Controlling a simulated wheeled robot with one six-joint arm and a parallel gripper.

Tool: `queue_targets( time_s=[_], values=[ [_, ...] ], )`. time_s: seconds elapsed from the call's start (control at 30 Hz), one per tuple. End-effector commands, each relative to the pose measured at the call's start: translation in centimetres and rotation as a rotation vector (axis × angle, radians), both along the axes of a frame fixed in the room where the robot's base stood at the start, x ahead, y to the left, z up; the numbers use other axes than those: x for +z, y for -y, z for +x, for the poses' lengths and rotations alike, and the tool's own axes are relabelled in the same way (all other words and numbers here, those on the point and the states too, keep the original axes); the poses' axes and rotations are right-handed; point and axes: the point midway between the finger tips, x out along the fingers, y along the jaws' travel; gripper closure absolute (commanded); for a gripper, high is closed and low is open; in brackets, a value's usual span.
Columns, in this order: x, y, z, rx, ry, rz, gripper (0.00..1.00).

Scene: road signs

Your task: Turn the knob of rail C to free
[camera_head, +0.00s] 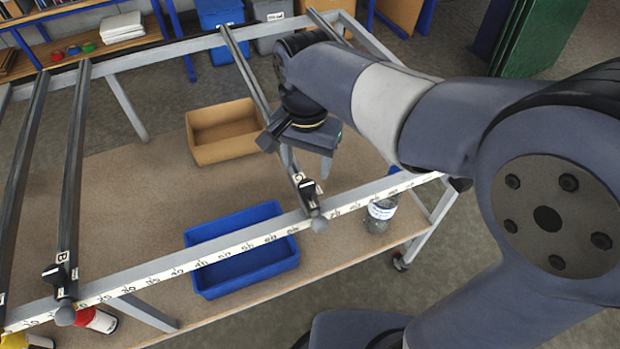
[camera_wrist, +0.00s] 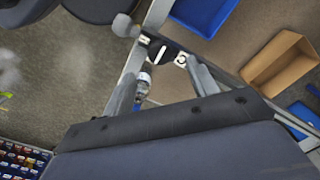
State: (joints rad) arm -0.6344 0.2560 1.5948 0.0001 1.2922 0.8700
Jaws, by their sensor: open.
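Rail C (camera_head: 251,80) is a dark bar crossing the grey frame, with a small white letter tag near its front end. Its black knob (camera_head: 308,189) sits there, just behind the white ruler strip (camera_head: 240,246), above a grey ball end (camera_head: 319,224). In the wrist view the black knob (camera_wrist: 165,50) lies just beyond my fingertips, between two white labels (camera_wrist: 181,61). The pointer setting is too small to read. My gripper (camera_head: 297,152) is open and empty, above and a little behind the knob, apart from it. Its fingers (camera_wrist: 160,72) spread either side in the wrist view.
Rail B (camera_head: 73,180) with its own black knob (camera_head: 54,275) is to the left. Below the frame, a blue tray (camera_head: 192,237), a cardboard box (camera_head: 222,108) and a labelled jar (camera_head: 381,214) stand on the shelf. The air around the knob is clear.

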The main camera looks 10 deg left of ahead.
Motion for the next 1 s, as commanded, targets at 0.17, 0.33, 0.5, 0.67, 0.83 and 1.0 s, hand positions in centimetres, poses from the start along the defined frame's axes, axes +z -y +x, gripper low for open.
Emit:
queue_targets(
  time_s=[0.17,0.33,0.5,0.67,0.83,1.0],
  values=[
    [-3.4,0.1,-0.1,0.0,-0.004,-0.002,0.44],
    [-5.5,0.1,0.0,0.0,-0.001,-0.001,0.44],
    [-6.2,0.1,0.0,0.0,0.001,0.001,0.44],
    [-6.2,0.1,0.0,0.0,0.001,0.001,0.44],
    [-6.2,0.1,0.0,0.0,0.001,0.001,0.52],
    [-6.2,0.1,0.0,0.0,0.001,0.001,0.66]
  ],
)
